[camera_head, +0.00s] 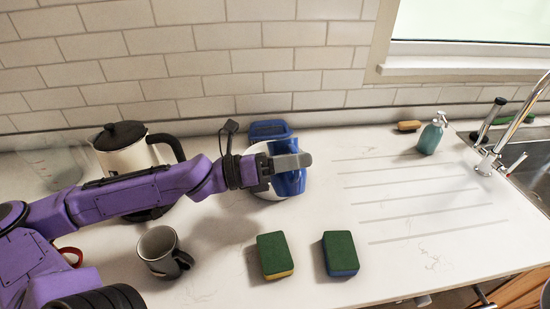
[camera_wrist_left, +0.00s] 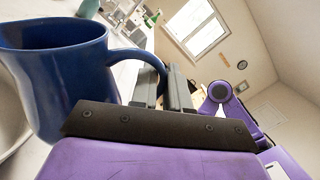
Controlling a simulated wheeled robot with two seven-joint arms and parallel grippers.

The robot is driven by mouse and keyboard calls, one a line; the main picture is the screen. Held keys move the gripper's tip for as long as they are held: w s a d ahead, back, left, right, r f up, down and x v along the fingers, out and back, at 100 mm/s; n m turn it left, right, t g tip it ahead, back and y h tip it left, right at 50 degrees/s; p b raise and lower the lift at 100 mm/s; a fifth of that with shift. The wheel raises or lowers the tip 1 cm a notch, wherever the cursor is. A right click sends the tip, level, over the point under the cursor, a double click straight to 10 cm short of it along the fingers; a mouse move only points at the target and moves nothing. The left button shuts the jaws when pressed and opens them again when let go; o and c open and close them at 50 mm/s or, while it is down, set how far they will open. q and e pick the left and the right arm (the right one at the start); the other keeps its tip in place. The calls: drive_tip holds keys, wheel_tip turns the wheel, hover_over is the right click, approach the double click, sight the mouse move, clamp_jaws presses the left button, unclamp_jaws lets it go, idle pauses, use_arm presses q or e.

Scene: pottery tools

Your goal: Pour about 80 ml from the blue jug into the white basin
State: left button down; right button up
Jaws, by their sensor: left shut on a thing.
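The blue jug (camera_head: 291,183) is at the end of my left arm in the head view, partly hidden by the gripper. My left gripper (camera_head: 292,162) is shut on its handle. In the left wrist view the jug (camera_wrist_left: 62,85) fills the left side, with its handle (camera_wrist_left: 130,58) between the fingers (camera_wrist_left: 165,88). The white basin (camera_head: 258,191) stands on the counter below and behind the jug, largely hidden by the gripper and jug. Part of the pale basin shows at the left edge of the wrist view (camera_wrist_left: 12,118). No liquid or stream is visible, and the jug's exact tilt is unclear.
A blue item (camera_head: 268,129) sits behind the basin. A white pot with a black lid (camera_head: 124,150), a grey mug (camera_head: 158,250) and a clear container (camera_head: 52,163) stand left. Two green-topped sponges (camera_head: 274,254) (camera_head: 340,252) lie in front. The ribbed drainer (camera_head: 415,195) at right is clear.

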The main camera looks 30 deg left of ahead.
use_arm(q)
drive_tip(key=shift+s+d+f+m, duration=0.2)
drive_tip(key=shift+d+f+m, duration=0.15)
drive_tip(key=shift+m, duration=0.15)
drive_tip(key=shift+s, duration=0.1)
drive_tip(key=shift+r, duration=0.1)
idle(1.2)
drive_tip(key=s+d+f+m+g+p, duration=0.1)
drive_tip(key=s+d+f+m+p, duration=0.2)
drive_tip(key=m, duration=0.4)
wheel_tip(320, 180, down, 2)
drive_tip(key=d+p, duration=0.1)
drive_tip(key=p, duration=0.1)
drive_tip(key=shift+s+p, duration=0.2)
drive_tip(key=shift+p, duration=0.15)
